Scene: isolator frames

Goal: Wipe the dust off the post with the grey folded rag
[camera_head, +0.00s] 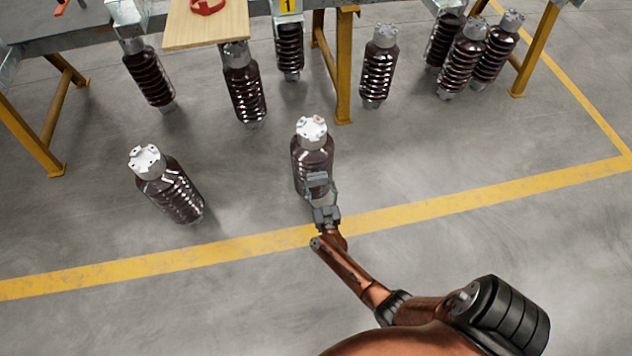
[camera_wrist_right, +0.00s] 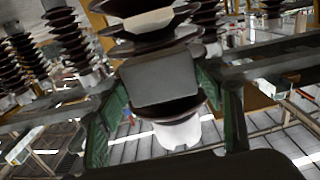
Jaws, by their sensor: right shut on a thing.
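The post (camera_head: 312,150) is a dark brown ribbed insulator with a pale metal cap, upright on the floor at the centre of the head view. In the right wrist view the post (camera_wrist_right: 165,105) fills the upper middle, cap downward in the picture, with a pale patch on one rib. My right gripper (camera_head: 320,192) is at the near side of the post. It is shut on the grey folded rag (camera_wrist_right: 162,76), a flat grey block between green fingers. The rag is in front of the post's ribs; I cannot tell whether they touch. My left gripper is not in view.
A similar insulator (camera_head: 172,188) stands to the left. Several more stand at the back near tables with yellow legs (camera_head: 344,65). A wooden board (camera_head: 205,28) with a red item lies on the table. A yellow floor line (camera_head: 250,246) crosses the near floor, which is otherwise clear.

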